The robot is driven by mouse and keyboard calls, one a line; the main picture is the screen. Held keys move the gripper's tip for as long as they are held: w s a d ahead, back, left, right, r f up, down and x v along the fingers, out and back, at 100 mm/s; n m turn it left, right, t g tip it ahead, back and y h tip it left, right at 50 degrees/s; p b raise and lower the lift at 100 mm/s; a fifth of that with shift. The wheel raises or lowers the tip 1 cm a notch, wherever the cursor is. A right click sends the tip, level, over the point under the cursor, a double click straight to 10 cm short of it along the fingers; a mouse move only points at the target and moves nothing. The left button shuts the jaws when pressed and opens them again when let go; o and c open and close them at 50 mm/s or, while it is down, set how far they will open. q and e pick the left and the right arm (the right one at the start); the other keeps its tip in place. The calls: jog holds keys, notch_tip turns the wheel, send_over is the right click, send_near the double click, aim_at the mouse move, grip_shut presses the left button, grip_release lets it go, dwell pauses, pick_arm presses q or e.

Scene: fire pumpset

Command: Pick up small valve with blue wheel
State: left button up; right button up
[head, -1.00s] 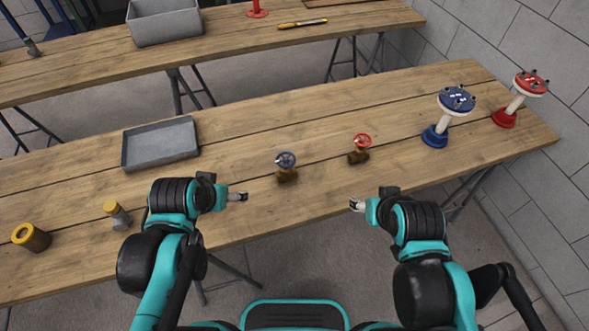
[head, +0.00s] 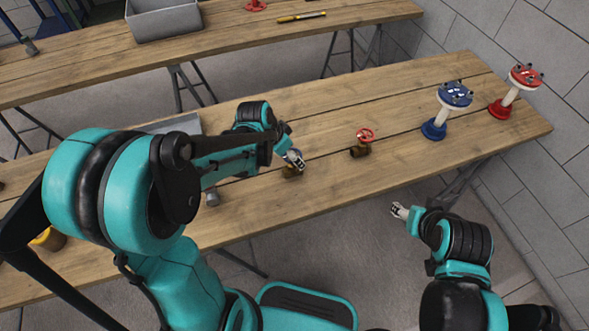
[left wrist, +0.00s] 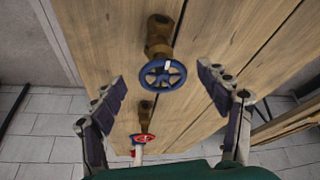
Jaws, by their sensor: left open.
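The small valve with the blue wheel (left wrist: 163,75) stands on the near table, its brass body (left wrist: 159,35) above the wheel in the left wrist view. In the head view its brass body (head: 291,171) shows, with the wheel mostly hidden behind my left gripper (head: 294,160). In the left wrist view my left gripper (left wrist: 168,108) is open, its two fingers on either side of the blue wheel and apart from it. My right gripper (head: 400,211) is off the table's front edge, holding nothing that I can see; its finger opening is too small to judge.
A small valve with a red wheel (head: 362,141) stands to the right of the blue one. A blue flanged pipe (head: 440,112) and a red one (head: 511,96) stand at the table's right end. A grey tray (head: 176,125) is partly hidden behind my left arm.

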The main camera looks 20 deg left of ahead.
aim_at(293, 166)
pick_arm(q)
jog(key=b+x, duration=0.2)
jog(key=x, duration=0.2)
jog(key=shift+w+f, duration=0.15)
jog(key=shift+f, duration=0.2)
jog(key=shift+r, duration=0.1)
jog(key=c, duration=0.3)
grip_shut()
